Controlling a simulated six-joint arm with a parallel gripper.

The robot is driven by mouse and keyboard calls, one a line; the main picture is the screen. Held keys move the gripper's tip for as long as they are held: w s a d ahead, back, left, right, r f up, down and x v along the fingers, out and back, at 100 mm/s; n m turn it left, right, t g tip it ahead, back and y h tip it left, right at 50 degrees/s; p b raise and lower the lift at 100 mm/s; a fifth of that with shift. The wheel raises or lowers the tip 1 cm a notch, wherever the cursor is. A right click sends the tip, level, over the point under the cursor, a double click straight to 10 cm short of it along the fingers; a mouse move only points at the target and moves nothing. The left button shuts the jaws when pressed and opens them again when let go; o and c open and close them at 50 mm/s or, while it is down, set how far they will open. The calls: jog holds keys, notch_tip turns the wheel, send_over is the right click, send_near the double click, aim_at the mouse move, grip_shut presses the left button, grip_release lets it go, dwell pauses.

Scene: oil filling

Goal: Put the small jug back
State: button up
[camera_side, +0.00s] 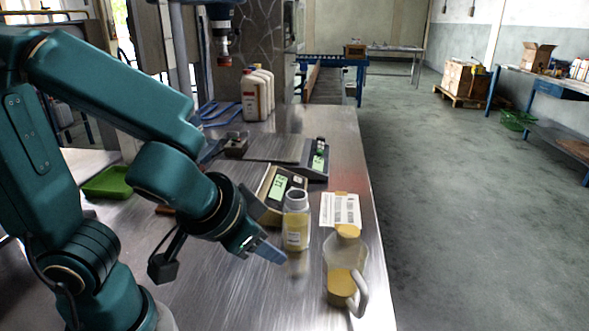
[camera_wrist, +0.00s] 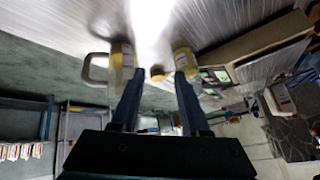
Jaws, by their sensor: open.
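The small clear jug (camera_side: 346,273) stands upright near the table's right edge, with yellow oil low inside and its handle toward the camera. In the wrist view the jug (camera_wrist: 121,62) shows at the left, handle (camera_wrist: 95,68) pointing left. A clear bottle with yellow oil (camera_side: 297,230) stands left of the jug; in the wrist view the bottle (camera_wrist: 185,60) is beyond the right finger. My gripper (camera_side: 272,251) is low over the table, left of the jug and in front of the bottle. Its fingers (camera_wrist: 158,75) are apart with nothing held between them.
A white printed sheet (camera_side: 340,209) lies behind the jug. Scales with green displays (camera_side: 276,190) stand behind the bottle. White canisters (camera_side: 257,97) are at the back and a green tray (camera_side: 108,183) at the left. The table's right edge is close to the jug.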

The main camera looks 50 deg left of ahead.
jog(key=s+a+r+g+h, duration=0.1)
jog(key=s+r+h, duration=0.1)
jog(key=s, duration=0.3)
jog(key=shift+s+r+h, duration=0.3)
jog(key=shift+r, duration=0.45)
